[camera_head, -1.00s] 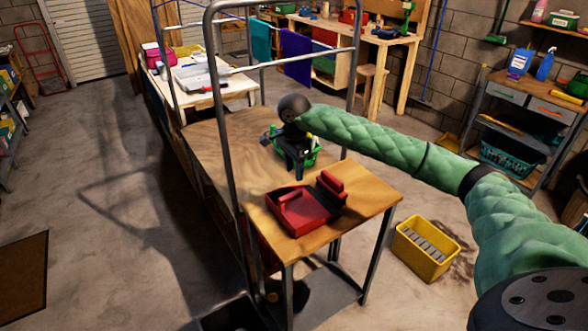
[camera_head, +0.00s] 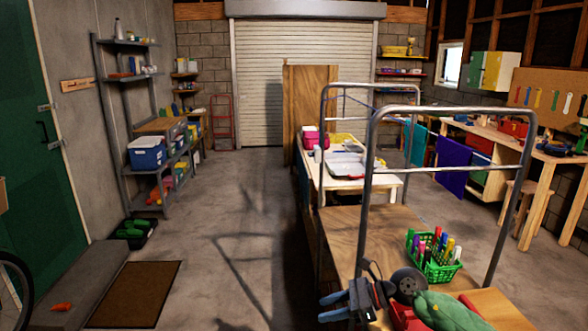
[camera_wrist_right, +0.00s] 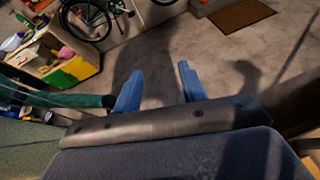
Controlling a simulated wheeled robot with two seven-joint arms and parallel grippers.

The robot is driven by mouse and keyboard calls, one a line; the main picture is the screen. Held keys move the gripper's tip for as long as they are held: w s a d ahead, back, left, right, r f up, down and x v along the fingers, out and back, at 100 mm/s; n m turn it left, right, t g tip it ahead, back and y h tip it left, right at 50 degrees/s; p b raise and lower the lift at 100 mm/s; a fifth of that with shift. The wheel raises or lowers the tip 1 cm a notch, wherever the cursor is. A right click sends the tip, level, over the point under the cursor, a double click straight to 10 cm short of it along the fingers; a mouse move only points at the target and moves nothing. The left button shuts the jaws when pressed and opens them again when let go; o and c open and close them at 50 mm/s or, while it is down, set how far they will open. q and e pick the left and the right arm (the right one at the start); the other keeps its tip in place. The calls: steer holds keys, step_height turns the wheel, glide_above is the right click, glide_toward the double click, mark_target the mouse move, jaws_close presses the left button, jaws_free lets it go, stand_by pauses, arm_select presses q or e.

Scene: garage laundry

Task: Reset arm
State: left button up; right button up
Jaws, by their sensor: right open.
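My right gripper (camera_head: 338,304) is at the bottom centre of the head view, on the end of my green arm. Its two blue fingers point left and are apart, with nothing between them. In the right wrist view the open fingers (camera_wrist_right: 158,90) show over bare concrete floor. My left gripper is in no view.
A wooden table (camera_head: 335,229) stands beside the gripper, with a green basket (camera_head: 432,270) of coloured markers and part of a red box (camera_head: 470,304) on it. A metal rail frame (camera_head: 366,190) rises around it. Open floor (camera_head: 215,270) and a brown mat (camera_head: 133,296) lie left.

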steer(key=s+a+r+m+t+y, duration=0.25)
steer(key=r+m+t+y, duration=0.35)
steer(key=m+t, duration=0.6)
steer(key=s+d+f+m+t+h, duration=0.2)
steer(key=d+f+m+h, duration=0.4)
steer(key=m+h, duration=0.6)
steer(key=s+d+f+m+t+h, duration=0.2)
steer(key=d+f+m+h, duration=0.4)
steer(key=m, duration=1.1)
steer(key=s+d+f+m+g, duration=0.1)
steer(key=s+f+m+g, duration=0.3)
steer(key=s, duration=0.4)
steer(key=s+d+f+m+g+h, duration=0.1)
steer(key=s+f+m+g, duration=0.1)
steer(key=s+f+g, duration=0.45)
steer(key=s+d+f+m+g, duration=0.1)
steer(key=s+f+m+g, duration=0.2)
steer(key=s+f, duration=0.5)
steer(key=s+a+f, duration=0.1)
steer(key=s+f, duration=0.1)
steer(key=f, duration=1)
steer(key=s+a+f+g, duration=0.1)
steer(key=s+f, duration=0.2)
steer(key=f, duration=0.9)
steer(key=s+a+f+g, duration=0.1)
steer(key=s+f, duration=0.2)
steer(key=f, duration=0.9)
steer(key=shift+a, duration=0.35)
